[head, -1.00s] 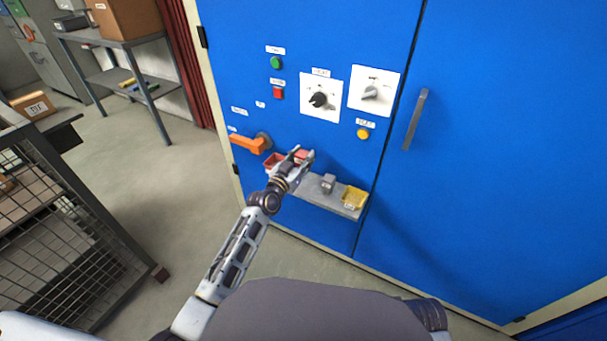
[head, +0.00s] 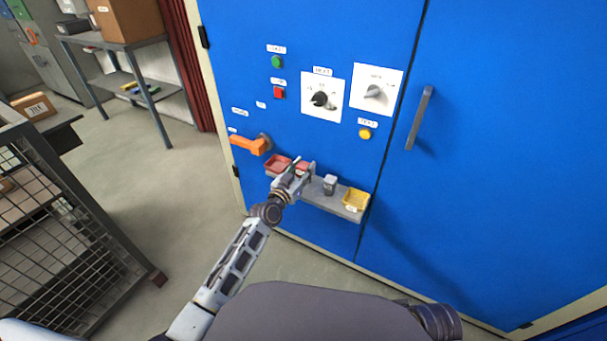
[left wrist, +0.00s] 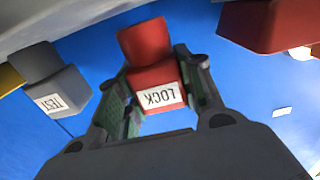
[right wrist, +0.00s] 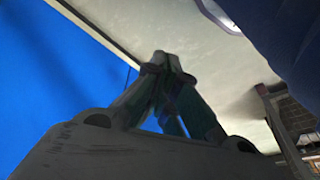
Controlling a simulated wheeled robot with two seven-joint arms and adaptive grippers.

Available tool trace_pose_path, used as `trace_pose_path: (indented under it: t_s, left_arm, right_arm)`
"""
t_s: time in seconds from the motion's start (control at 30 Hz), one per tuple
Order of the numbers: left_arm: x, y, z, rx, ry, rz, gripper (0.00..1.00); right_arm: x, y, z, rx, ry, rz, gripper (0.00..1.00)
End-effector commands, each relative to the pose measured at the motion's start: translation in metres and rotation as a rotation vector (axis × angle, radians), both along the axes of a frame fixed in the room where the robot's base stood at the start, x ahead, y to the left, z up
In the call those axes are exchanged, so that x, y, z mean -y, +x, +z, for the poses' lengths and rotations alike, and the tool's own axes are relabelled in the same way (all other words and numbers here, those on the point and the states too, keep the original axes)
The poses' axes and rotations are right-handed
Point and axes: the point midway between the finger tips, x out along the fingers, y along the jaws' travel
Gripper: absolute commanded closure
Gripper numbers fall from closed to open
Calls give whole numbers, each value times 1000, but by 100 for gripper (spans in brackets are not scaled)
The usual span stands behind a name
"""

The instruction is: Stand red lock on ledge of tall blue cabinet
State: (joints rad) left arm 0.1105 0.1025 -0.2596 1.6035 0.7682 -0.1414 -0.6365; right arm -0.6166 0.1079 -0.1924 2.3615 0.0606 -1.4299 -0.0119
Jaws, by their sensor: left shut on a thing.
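The red lock (head: 302,167) is held in my left gripper (head: 299,173), at the ledge (head: 318,197) of the tall blue cabinet (head: 480,150). In the left wrist view the lock (left wrist: 155,85) sits between both fingers, its LOCK label upside down because that view is inverted. Its narrower end points to the grey ledge (left wrist: 70,14). I cannot tell whether it touches the ledge. My right gripper (right wrist: 160,65) appears only in its wrist view, fingertips together and nothing visible between them.
An orange handle (head: 250,145) sticks out above left. A mesh cage (head: 60,235) stands at left.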

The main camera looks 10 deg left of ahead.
Motion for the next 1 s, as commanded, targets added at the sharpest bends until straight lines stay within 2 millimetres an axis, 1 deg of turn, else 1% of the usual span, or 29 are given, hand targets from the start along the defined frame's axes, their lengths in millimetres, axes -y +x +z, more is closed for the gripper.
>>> trace_pose_path:
  t_s: [0.03, 0.1, 0.27, 0.5, 0.67, 0.7, 0.83, 1.0]
  left_arm:
    - [0, 0, -6, 1, 0, -1, 89]
    - [1, 0, -9, 0, 0, -1, 89]
    - [0, 0, -12, 1, -1, 0, 89]
    - [0, 0, -11, 1, -1, 0, 89]
    - [0, 0, -15, 1, 0, 0, 89]
    - [0, 0, -15, 0, 0, 0, 60]
    - [0, 0, -14, 0, 0, 0, 43]
    - [0, 0, -14, 0, -1, 0, 42]
  right_arm:
    - [-1, 0, 3, 10, 4, 1, 100]
    - [-2, 1, 8, 19, 8, 2, 100]
    - [-2, -1, 15, 24, 10, 6, 100]
    - [-1, -4, 12, 15, 4, 10, 100]
    - [-2, -2, 9, 25, 10, 10, 100]
    - [-2, -2, 9, 28, 11, 11, 100]
    - [-2, -2, 9, 26, 11, 10, 100]
    - [-3, -2, 9, 25, 14, 7, 100]
